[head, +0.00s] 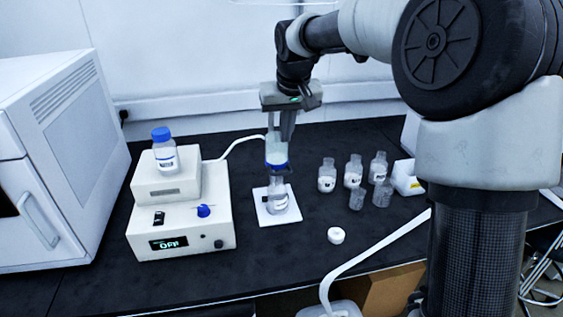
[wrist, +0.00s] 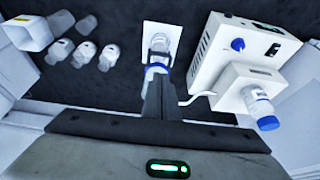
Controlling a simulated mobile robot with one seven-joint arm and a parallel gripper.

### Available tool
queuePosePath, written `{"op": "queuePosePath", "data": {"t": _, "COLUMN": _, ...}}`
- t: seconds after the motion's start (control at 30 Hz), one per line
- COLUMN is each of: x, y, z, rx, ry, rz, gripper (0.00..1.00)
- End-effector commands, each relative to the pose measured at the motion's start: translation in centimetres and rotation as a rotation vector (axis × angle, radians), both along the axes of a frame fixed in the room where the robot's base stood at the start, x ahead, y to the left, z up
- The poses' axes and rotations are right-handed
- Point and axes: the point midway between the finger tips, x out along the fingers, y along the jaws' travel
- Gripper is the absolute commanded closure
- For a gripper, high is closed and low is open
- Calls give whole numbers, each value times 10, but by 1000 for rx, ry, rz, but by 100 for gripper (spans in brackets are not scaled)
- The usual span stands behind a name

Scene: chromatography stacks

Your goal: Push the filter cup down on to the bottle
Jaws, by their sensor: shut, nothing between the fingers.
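The filter cup (head: 276,148), clear with a blue collar, stands upright over the clear bottle (head: 278,194). The bottle stands on a white square pad (head: 262,212) on the dark bench. A pale tube runs from the cup's side to the white pump unit. My gripper (head: 287,138) is shut and points down at the cup, overlapping its upper right part. In the wrist view my gripper's fingers (wrist: 157,98) are together, and the blue collar (wrist: 157,67) and bottle (wrist: 160,43) show just past their tips. I cannot tell whether the fingers touch the cup or whether the collar is fully seated.
The white pump unit (head: 180,232), its display reading OFF, carries a blue-capped bottle (head: 164,152) at left. Several small bottles (head: 327,176) stand at right, near a white box (head: 406,176). A white cap (head: 336,235) lies in front. A large white instrument (head: 60,150) is far left.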

Motion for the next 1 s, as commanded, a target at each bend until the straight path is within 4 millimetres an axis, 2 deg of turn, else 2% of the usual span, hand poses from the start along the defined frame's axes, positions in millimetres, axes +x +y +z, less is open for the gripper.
{"op": "queuePosePath", "data": {"t": 0.17, "x": 4, "y": 1, "z": -15, "rx": -1, "ry": 4, "rz": 0, "gripper": 100}}
{"op": "queuePosePath", "data": {"t": 0.5, "x": 29, "y": 7, "z": -81, "rx": 0, "ry": 5, "rz": 1, "gripper": 100}}
{"op": "queuePosePath", "data": {"t": 0.7, "x": 38, "y": 8, "z": -114, "rx": -1, "ry": 4, "rz": 1, "gripper": 100}}
{"op": "queuePosePath", "data": {"t": 0.83, "x": 41, "y": 9, "z": -126, "rx": 1, "ry": 2, "rz": 0, "gripper": 100}}
{"op": "queuePosePath", "data": {"t": 1.0, "x": 42, "y": 9, "z": -132, "rx": -1, "ry": 1, "rz": 1, "gripper": 100}}
